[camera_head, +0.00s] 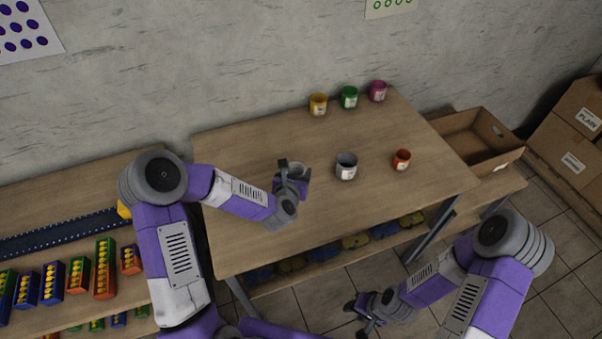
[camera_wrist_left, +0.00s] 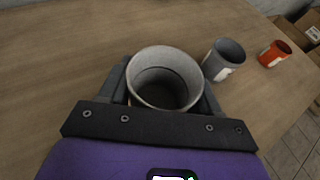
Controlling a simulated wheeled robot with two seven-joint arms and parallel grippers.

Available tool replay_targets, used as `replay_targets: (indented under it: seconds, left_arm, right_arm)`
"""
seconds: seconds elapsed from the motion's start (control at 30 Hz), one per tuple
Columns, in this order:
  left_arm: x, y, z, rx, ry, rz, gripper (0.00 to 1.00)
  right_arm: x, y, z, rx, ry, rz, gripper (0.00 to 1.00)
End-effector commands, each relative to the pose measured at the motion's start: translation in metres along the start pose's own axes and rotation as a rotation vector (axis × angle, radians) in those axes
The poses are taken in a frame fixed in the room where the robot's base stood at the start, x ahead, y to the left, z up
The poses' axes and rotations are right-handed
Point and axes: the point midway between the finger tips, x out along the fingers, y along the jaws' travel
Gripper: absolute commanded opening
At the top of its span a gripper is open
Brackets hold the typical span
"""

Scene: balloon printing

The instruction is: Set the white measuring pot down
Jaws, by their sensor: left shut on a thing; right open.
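My left gripper (camera_head: 288,175) is shut on a light grey-white pot (camera_head: 299,172), which also shows between the fingers in the left wrist view (camera_wrist_left: 165,78). The pot is upright with its open top facing the camera, and its inside looks empty. It is over the middle of the wooden table (camera_head: 235,145); I cannot tell whether its base touches the tabletop. My right gripper (camera_head: 363,311) is open and empty, low in front of the table, over the floor.
A grey pot (camera_head: 346,167) stands just right of the held pot, and an orange-red pot (camera_head: 401,160) further right. Yellow (camera_head: 318,104), green (camera_head: 349,97) and magenta (camera_head: 378,91) pots stand along the back edge. The table's left part is clear. An open cardboard box (camera_head: 486,163) is at the right.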

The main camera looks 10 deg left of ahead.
Motion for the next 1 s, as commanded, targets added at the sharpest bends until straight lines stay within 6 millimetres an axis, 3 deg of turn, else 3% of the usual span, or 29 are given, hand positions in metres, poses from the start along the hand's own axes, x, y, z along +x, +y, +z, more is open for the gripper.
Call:
replay_targets:
  seconds: [0.07, 0.3, 0.77, 1.0]
  left_arm:
    - [0.000, -0.001, 0.000, -0.004, 0.003, 0.000, 0.31]
    - [0.017, -0.001, -0.041, -0.005, 0.004, 0.001, 0.31]
    - [0.036, -0.001, -0.087, -0.004, 0.002, 0.001, 0.31]
    - [0.038, -0.001, -0.090, -0.004, -0.001, 0.001, 0.31]
  right_arm:
    - [-0.005, -0.002, 0.001, 0.001, -0.001, 0.000, 0.43]
    - [0.003, 0.001, 0.001, 0.001, -0.002, 0.001, 0.43]
    - [0.009, 0.004, 0.000, 0.001, -0.001, 0.000, 0.43]
    - [0.009, 0.003, 0.000, 0.000, -0.001, 0.000, 0.43]
